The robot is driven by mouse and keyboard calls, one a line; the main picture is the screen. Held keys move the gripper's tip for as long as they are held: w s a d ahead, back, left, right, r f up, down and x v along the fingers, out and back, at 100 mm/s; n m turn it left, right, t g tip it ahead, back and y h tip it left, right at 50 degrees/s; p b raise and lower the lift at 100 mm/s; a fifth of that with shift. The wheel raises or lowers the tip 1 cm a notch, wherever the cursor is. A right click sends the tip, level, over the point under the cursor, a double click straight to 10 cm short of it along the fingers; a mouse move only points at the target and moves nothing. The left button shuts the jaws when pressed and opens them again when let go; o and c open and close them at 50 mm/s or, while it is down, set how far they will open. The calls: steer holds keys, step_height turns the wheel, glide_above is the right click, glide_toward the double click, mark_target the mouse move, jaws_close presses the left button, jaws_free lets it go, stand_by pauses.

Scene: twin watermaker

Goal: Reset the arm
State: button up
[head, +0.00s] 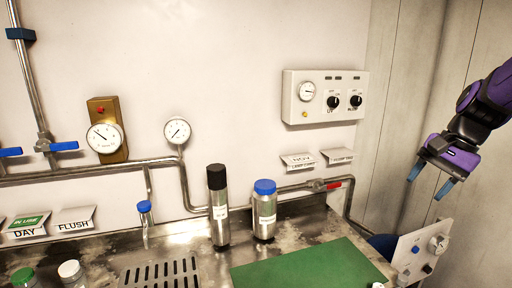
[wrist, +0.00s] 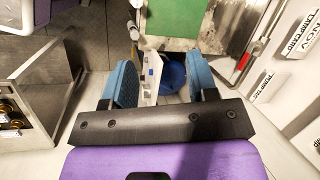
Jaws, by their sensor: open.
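My gripper (head: 429,184) is at the right of the head view, raised in front of the panelled wall. Its two blue fingers point down and are apart, with nothing between them. In the wrist view my gripper (wrist: 163,85) also shows open and empty. Below it there, a blue round object (wrist: 172,72) and a white panel (wrist: 152,75) show between and beyond the fingers, well apart from them.
The steel counter (head: 100,255) carries a green mat (head: 310,265), a black-capped cylinder (head: 219,205), a blue-capped jar (head: 264,212) and small bottles. A control box (head: 322,96) and gauges are on the wall. A white panel (head: 420,250) with knobs stands at lower right.

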steer(key=s+a+r+n+t+h, duration=0.2)
steer(key=s+a+n, duration=0.2)
steer(key=s, duration=0.3)
steer(key=s+a+r+n+t+h, duration=0.1)
steer(key=s+a+r+n+t, duration=0.1)
steer(key=s+n, duration=0.4)
steer(key=shift+s+a+r+h, duration=0.4)
steer(key=shift+s+a+r, duration=0.4)
steer(key=shift+s, duration=0.35)
